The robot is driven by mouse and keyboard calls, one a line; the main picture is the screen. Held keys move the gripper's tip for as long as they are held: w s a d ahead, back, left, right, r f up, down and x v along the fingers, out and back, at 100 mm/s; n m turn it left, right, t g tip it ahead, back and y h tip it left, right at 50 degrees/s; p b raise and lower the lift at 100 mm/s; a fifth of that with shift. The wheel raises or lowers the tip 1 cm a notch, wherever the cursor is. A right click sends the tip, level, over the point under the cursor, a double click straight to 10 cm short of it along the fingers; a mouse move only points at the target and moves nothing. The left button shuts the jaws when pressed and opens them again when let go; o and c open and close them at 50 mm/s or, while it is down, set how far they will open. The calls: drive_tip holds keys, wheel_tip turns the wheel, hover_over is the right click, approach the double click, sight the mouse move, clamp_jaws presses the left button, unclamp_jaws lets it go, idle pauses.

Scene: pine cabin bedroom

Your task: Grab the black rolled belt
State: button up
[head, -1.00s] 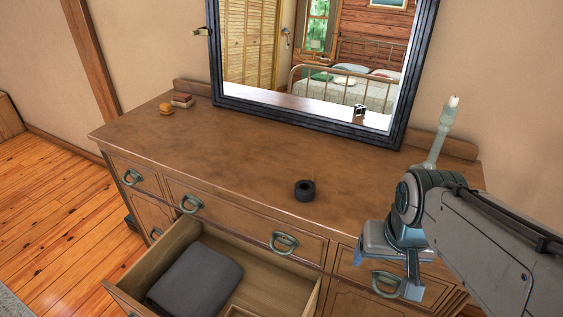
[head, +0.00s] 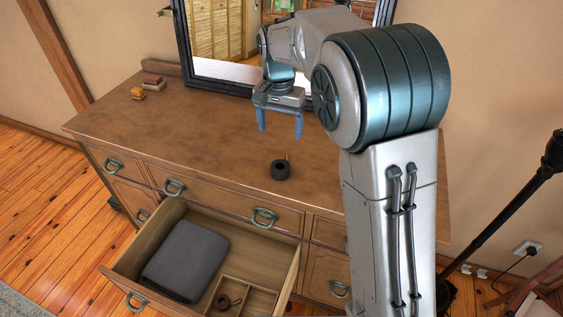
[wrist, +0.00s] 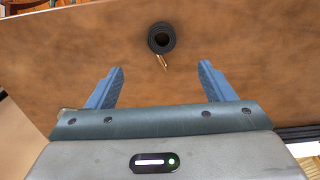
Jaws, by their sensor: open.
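The black rolled belt (head: 281,169) sits on the dresser top (head: 200,125), near its front edge above the open drawer. In the wrist view the belt (wrist: 161,38) shows as a dark coil with a hollow centre and a small brass-coloured piece at its side. It lies beyond the fingertips, roughly centred between them. My gripper (head: 280,128) is open and empty, pointing down above the dresser top, behind the belt in the head view. Its two blue fingers (wrist: 162,68) are spread wide, apart from the belt.
An open drawer (head: 152,232) holds a dark folded cloth (head: 186,260) and a divided tray with a small brown coil (head: 222,302). A mirror (head: 226,72) stands at the back. Small yellow (head: 138,94) and reddish-brown (head: 152,80) items sit far left.

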hover_over(280, 165)
drive_tip(key=f, duration=0.5)
drive_tip(key=f+p, duration=0.1)
drive_tip(key=f, duration=0.2)
drive_tip(key=shift+s+f, duration=0.25)
drive_tip(key=shift+w+f+p, duration=0.15)
drive_tip(key=shift+f+p, duration=0.25)
drive_tip(key=shift+f, duration=0.9)
drive_tip(key=shift+w+f+p, duration=0.15)
drive_tip(key=shift+f+p, duration=0.25)
drive_tip(key=shift+f, duration=0.85)
drive_tip(key=c, duration=1.2)
